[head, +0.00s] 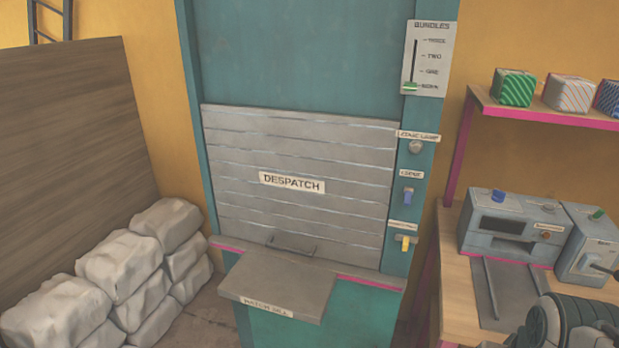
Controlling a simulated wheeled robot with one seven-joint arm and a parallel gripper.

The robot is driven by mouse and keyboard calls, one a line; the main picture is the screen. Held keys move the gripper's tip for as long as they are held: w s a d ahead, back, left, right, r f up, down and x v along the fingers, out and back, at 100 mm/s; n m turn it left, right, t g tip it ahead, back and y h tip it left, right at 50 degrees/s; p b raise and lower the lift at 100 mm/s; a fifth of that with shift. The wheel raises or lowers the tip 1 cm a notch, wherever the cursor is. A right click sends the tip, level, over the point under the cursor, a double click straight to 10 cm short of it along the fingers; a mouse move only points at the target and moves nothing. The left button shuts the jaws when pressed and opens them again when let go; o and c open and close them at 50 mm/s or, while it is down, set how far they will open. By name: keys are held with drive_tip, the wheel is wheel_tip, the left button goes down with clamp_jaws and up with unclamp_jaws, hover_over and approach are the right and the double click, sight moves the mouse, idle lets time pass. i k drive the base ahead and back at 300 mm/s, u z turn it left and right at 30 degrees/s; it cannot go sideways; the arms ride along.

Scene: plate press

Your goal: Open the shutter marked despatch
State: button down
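The shutter marked despatch (300,230) is a grey slatted panel in a teal frame, seen in the middle of the head view. It is down, with its lower edge close to the sill. A dark bar handle (291,246) sits low on the shutter near its bottom slats. A grey ledge labelled hatch sill (275,284) juts out below it. My gripper cannot be made out; a dark ribbed part of my arm shows at the lower right corner, to the right of the shutter and apart from it.
On the frame's right side are a bundles slider (411,86), a knob (415,147), a blue switch (408,196) and a yellow switch (404,244). A bench with a grey machine (512,226) stands right, below a shelf (550,112) with wrapped blocks. Pale sacks (118,264) are piled left.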

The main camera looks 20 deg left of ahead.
sight(307, 184)
drive_tip(key=z, duration=0.25)
drive_tip(key=k, duration=0.3)
drive_tip(key=u, duration=1.2)
drive_tip(key=i, duration=1.15)
drive_tip(key=z, duration=0.25)
